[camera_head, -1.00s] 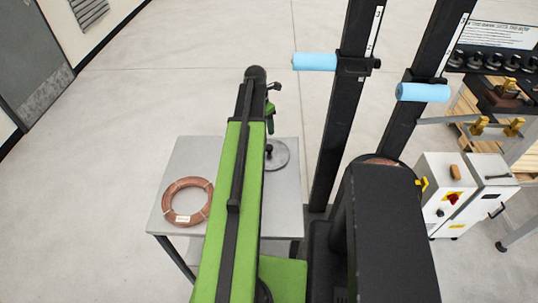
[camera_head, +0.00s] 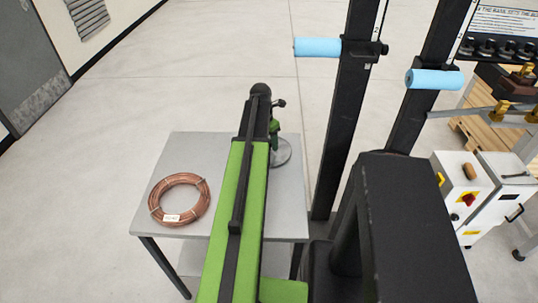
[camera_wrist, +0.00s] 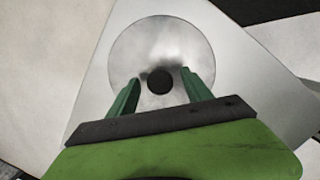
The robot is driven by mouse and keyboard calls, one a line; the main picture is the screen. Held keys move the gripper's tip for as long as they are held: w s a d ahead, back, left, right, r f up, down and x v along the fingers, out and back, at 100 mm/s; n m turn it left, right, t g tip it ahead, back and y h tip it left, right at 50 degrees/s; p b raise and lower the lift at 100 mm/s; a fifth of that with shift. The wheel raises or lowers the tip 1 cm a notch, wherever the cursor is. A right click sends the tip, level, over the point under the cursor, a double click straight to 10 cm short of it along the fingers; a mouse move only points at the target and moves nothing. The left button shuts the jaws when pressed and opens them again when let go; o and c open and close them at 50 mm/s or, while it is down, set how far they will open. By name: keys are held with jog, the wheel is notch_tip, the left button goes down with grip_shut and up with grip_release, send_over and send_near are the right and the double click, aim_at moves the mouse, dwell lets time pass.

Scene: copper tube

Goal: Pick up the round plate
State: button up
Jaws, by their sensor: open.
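The round plate (camera_wrist: 160,42) is a grey metal disc with a dark round knob (camera_wrist: 160,81) at its middle. In the head view the plate (camera_head: 283,153) lies on the right part of the grey table, partly hidden behind my arm. My gripper (camera_wrist: 162,78) has two green fingers, open, one on each side of the knob in the wrist view. The fingers appear apart from the knob; their height above the plate is hard to tell. In the head view my gripper (camera_head: 275,130) is seen at the plate's left edge, mostly hidden by my arm.
A coil of copper tube (camera_head: 180,200) with a white label lies on the table (camera_head: 160,170), left of my arm. Black posts with blue rollers (camera_head: 318,47) stand to the right. A white control box (camera_head: 462,200) stands farther right. Open floor lies beyond the table.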

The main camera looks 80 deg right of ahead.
jog(key=shift+d+f, duration=0.1)
jog(key=shift+f, duration=0.75)
jog(key=shift+r, duration=0.2)
grip_shut()
